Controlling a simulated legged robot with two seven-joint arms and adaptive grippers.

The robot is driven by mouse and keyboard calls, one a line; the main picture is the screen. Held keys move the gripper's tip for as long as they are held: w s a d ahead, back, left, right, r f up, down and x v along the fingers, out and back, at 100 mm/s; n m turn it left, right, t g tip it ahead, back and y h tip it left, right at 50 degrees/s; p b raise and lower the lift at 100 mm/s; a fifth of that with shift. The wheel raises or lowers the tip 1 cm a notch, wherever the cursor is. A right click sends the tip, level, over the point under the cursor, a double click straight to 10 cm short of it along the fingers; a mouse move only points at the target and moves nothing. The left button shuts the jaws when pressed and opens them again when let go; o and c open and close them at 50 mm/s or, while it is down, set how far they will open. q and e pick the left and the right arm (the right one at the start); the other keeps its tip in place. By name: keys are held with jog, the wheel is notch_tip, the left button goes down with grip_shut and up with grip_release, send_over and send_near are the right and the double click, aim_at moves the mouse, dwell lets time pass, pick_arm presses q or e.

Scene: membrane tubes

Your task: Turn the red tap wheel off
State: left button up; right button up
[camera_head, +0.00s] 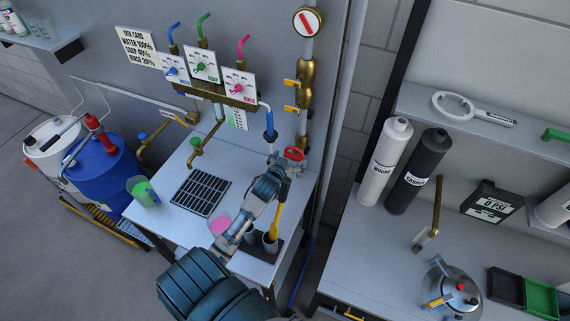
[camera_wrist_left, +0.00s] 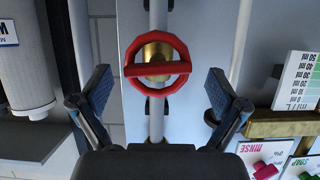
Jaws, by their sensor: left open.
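The red tap wheel (camera_wrist_left: 158,70) is a ring with one crossbar, mounted on a brass fitting on a vertical grey pipe. In the left wrist view it sits centred between my fingers, and its crossbar lies roughly level. In the head view the wheel (camera_head: 294,154) shows on the pipe at the wall, just past the end of my left arm. My left gripper (camera_wrist_left: 159,76) is open and empty. One finger is on each side of the wheel, with clear gaps. In the head view my left gripper (camera_head: 284,164) partly covers the pipe below the wheel. My right gripper is not in view.
Brass yellow-handled valves (camera_head: 292,96) and a gauge (camera_head: 306,22) are above the wheel. A dispenser panel (camera_head: 203,66) with coloured knobs is on the wall to the left. A white table (camera_head: 165,208) with a black grate (camera_head: 200,193) is below. White and black canisters (camera_head: 417,170) stand right.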

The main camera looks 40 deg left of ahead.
pick_arm(q)
jog(key=v, duration=1)
jog(key=shift+s+r, duration=0.2)
jog(key=shift+s, duration=0.05)
